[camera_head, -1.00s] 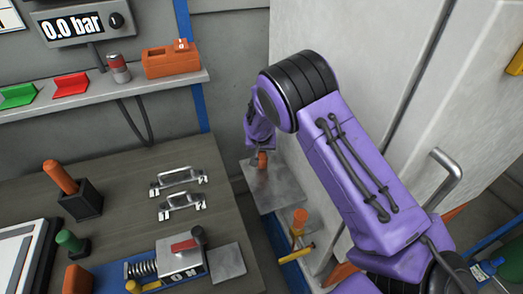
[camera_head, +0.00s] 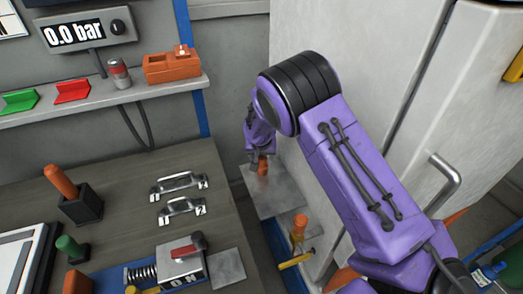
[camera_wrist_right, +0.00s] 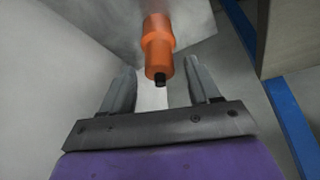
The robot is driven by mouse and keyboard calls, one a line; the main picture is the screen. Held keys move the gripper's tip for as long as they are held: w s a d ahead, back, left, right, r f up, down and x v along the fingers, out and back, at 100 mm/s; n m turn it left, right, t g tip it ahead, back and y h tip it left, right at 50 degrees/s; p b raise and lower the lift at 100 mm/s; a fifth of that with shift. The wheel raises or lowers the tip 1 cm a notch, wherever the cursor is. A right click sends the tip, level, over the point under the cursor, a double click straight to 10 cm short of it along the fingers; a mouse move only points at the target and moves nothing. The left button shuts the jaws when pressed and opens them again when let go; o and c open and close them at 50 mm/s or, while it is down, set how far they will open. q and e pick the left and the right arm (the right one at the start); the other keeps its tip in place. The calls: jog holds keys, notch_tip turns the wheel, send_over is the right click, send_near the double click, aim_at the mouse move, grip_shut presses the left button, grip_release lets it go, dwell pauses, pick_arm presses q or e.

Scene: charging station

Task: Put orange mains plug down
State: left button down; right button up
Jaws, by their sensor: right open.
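The orange mains plug (camera_head: 263,168) is at the grey metal plate (camera_head: 285,203) beside the pale cabinet. In the right wrist view the plug (camera_wrist_right: 158,48) lies ahead of my right gripper, its dark tip pointing back between the fingers. My right gripper (camera_wrist_right: 158,68) is open, with a finger on either side and visible gaps to the plug. In the head view the right gripper (camera_head: 261,150) is small and mostly hidden by its own purple wrist, just above the plug. My left gripper is out of view.
A second orange piece (camera_head: 299,226) with a yellow handle (camera_head: 296,259) stands by the cabinet's foot. The workbench (camera_head: 120,165) at left holds two metal handles (camera_head: 180,183) and a clamp-like device (camera_head: 180,262). The cabinet (camera_head: 375,60) closes off the right side.

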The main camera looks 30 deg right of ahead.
jog(key=v, duration=0.9)
jog(key=shift+r+b, duration=0.4)
jog(key=shift+s+a, duration=0.15)
jog(key=shift+a, duration=0.05)
